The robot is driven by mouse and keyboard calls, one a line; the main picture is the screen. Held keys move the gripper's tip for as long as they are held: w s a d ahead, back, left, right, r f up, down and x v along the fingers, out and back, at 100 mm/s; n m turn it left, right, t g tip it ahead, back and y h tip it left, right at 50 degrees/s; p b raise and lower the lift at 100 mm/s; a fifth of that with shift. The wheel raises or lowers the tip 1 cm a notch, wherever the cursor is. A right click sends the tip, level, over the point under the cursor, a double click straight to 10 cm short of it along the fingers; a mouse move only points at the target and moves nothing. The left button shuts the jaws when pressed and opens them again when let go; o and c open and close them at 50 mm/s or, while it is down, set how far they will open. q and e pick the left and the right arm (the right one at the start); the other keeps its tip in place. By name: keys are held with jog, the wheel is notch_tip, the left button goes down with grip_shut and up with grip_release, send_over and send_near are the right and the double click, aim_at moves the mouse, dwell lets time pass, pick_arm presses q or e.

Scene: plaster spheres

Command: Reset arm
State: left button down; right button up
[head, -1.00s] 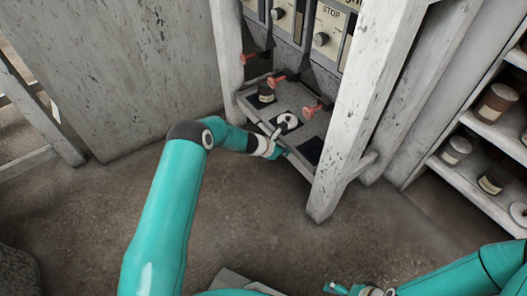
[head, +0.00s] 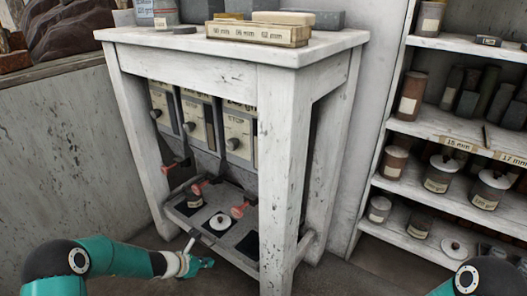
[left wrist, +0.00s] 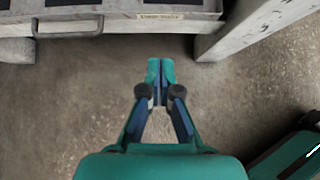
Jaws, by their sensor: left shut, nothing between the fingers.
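My left gripper (head: 205,263) is low in front of the white-framed stand, just outside the front edge of its lower shelf (head: 190,219). In the left wrist view its fingertips (left wrist: 160,72) are together, with bare floor below them and nothing held. The gripper is apart from both. My right gripper is out of view; only part of that arm shows at the bottom right of the head view.
The stand's top (head: 190,38) carries a labelled box (head: 258,34) and blocks. Red taps (head: 239,209) jut out above the lower shelf. A rack (head: 440,130) with several jars stands at the right.

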pick_arm(q)
jog(key=s+d+f+m+g, duration=0.2)
jog(key=s+d+f+m, duration=0.1)
jog(key=s+m, duration=0.7)
jog(key=s+d+f+m+g+y, duration=0.1)
jog(key=s+d+f+m+g, duration=0.2)
jog(key=s+m, duration=0.7)
jog(key=s+d+f+m+g, duration=0.2)
jog(key=s+d+m, duration=0.35)
jog(key=s, duration=0.75)
notch_tip(320, 180, up, 38)
jog(key=a+m+p, duration=0.1)
jog(key=m+p, duration=0.1)
jog(key=p, duration=3.5)
jog(key=shift+w+f+p, duration=0.15)
jog(key=shift+w+p, duration=0.05)
jog(key=shift+p, duration=0.1)
